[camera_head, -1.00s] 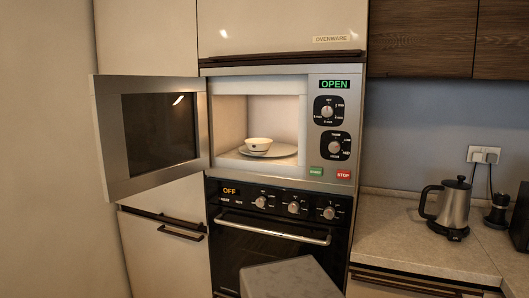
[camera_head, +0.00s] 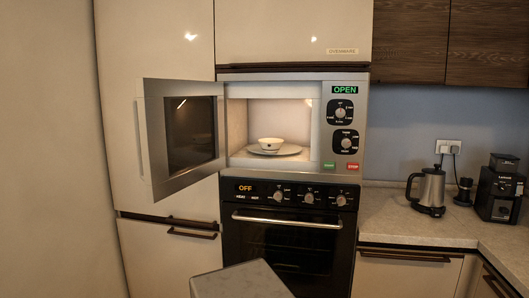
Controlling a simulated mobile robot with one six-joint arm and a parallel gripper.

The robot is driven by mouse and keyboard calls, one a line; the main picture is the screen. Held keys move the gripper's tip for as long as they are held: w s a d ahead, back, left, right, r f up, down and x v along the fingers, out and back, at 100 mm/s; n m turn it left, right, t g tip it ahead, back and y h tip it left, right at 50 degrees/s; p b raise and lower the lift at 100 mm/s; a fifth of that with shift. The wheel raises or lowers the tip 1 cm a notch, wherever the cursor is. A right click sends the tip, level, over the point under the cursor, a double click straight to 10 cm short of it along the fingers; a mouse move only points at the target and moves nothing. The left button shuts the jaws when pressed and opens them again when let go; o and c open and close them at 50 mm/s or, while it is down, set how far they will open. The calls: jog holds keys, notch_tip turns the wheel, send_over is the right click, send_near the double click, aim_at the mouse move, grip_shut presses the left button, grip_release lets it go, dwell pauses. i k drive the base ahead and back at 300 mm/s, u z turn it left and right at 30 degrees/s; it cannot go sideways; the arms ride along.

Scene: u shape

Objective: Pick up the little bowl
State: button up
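A little white bowl (camera_head: 270,144) with a dark mark on its side sits inside the open microwave. It stands upright on or just above a round light plate (camera_head: 289,150) on the microwave floor. The microwave (camera_head: 345,110) is built into the cabinet wall, and its panel reads OPEN. Its door (camera_head: 185,135) is swung open to the left. My gripper is not in view.
The open microwave door juts out on the left of the opening. An oven (camera_head: 290,245) sits below. A kettle (camera_head: 430,190) and a black coffee machine (camera_head: 498,188) stand on the counter (camera_head: 385,210) at right. A grey block-like top (camera_head: 240,282) shows at the bottom edge.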

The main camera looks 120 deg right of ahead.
aim_at(270, 145)
jog(key=i, duration=0.75)
jog(key=z, duration=4.25)
jog(key=i, duration=0.15)
jog(key=u, duration=2.3)
jog(key=k, duration=0.1)
jog(key=z, duration=1.45)
jog(key=i, duration=0.25)
jog(key=u, duration=0.1)
